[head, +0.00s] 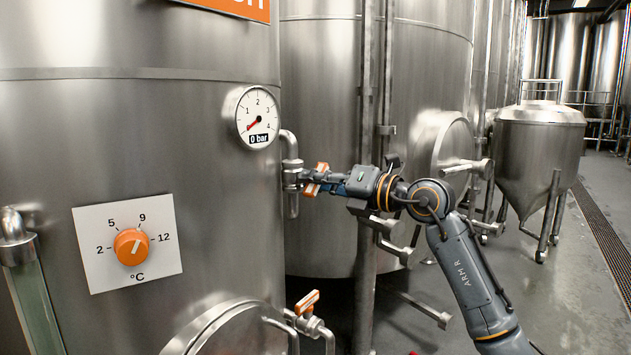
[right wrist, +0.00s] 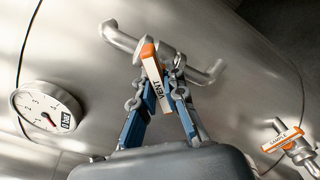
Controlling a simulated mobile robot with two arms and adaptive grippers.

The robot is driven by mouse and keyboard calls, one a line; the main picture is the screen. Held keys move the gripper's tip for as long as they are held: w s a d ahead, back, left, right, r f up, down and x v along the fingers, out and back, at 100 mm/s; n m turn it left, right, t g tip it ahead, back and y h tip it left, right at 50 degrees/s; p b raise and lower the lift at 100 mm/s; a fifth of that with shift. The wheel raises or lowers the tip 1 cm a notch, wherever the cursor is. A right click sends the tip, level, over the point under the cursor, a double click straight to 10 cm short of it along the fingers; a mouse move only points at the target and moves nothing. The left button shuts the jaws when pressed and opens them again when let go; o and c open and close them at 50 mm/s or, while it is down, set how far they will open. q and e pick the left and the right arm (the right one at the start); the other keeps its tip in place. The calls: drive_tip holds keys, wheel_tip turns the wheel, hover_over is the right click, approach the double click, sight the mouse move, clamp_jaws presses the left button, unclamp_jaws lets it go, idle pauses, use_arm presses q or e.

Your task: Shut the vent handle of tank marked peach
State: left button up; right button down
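The vent handle (head: 321,166) is a small orange-and-white lever on a bent steel pipe (head: 291,150) at the right side of the near tank (head: 200,130). An orange sign (head: 247,6) at the top of that tank is cut off, with only its last letters showing. In the right wrist view the handle (right wrist: 153,65) reads VENT and stands crosswise to its pipe (right wrist: 122,38). My right gripper (head: 313,181) is at the handle. In the right wrist view its two blue fingers (right wrist: 162,84) close in on both sides of the handle. My left gripper is out of view.
A pressure gauge (head: 257,117) reading 0 bar sits above left of the valve. A second orange-and-white handle, labelled SAMPLE (right wrist: 283,140), is lower on the tank. A temperature dial (head: 132,246) is at left. Other tanks and pipework stand behind my right arm.

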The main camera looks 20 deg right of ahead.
drive_tip(key=shift+m, duration=0.3)
drive_tip(key=m+p, duration=0.2)
drive_tip(key=m, duration=0.2)
drive_tip(key=shift+r+p, duration=0.15)
drive_tip(key=shift+p, duration=0.2)
drive_tip(key=shift+m+p, duration=1.45)
drive_tip(key=shift+m, duration=0.75)
drive_tip(key=c, duration=1.4)
unclamp_jaws()
